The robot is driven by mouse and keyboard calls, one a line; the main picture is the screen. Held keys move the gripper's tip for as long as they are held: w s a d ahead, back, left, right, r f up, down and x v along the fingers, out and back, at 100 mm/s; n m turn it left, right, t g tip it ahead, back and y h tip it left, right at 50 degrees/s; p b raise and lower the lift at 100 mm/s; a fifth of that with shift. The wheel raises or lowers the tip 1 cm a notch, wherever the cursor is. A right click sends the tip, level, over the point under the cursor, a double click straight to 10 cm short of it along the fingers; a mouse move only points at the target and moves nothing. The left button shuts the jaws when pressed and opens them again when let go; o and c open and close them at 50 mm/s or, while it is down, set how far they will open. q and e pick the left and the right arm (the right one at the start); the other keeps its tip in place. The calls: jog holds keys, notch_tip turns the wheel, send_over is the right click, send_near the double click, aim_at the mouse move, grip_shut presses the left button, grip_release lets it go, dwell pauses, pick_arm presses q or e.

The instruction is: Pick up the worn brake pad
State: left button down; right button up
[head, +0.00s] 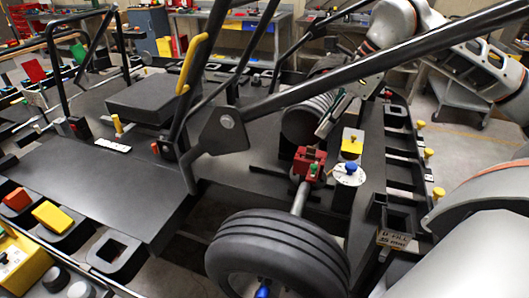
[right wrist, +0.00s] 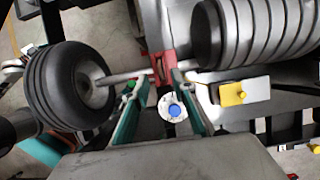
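A red brake caliper (head: 308,160) sits on the axle beside the black wheel (head: 277,255), with a small green knob (head: 313,169) on its front. I cannot clearly make out the worn brake pad; any pad inside the caliper is mostly hidden. My right gripper (head: 329,121) is above and behind the caliper in the head view, pointing down. In the right wrist view its two teal-edged fingers (right wrist: 163,88) are apart, with nothing held between them. My left gripper is not in view.
A white disc with a blue knob (head: 349,173) and a yellow block (head: 352,143) stand right of the caliper. A dark ribbed cylinder (head: 309,120) is close by the gripper. A black bar (head: 370,68) crosses above. A labelled holder (head: 396,230) is at right.

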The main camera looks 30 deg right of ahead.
aim_at(312, 147)
jog(key=x, duration=0.2)
jog(key=shift+s+f, duration=0.2)
jog(key=shift+f, duration=0.15)
jog(key=shift+x, duration=2.4)
grip_shut()
